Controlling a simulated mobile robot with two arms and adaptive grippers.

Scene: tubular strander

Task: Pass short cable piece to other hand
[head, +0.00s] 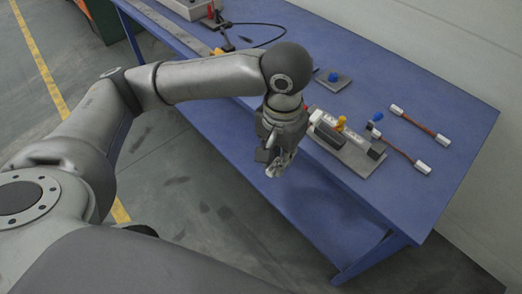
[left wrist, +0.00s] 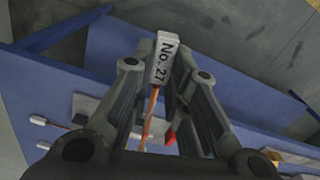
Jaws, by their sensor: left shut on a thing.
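My left gripper (head: 277,155) hangs over the near edge of the blue table and is shut on a short cable piece. In the left wrist view the cable piece (left wrist: 166,58) lies between the fingers (left wrist: 163,95), with a white end block marked "No. 27" and an orange-red cable running back from it. In the head view only a small pale bit of it (head: 271,172) shows below the fingertips; the rest is hidden by the gripper. My right gripper is in neither view.
The blue table (head: 455,105) bears a grey fixture plate (head: 357,160) with white blocks and a yellow knob. Two red cables with white ends, one of them here (head: 420,124), lie to its right. A small plate with a blue knob (head: 333,77) stands behind. Open floor lies before the table.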

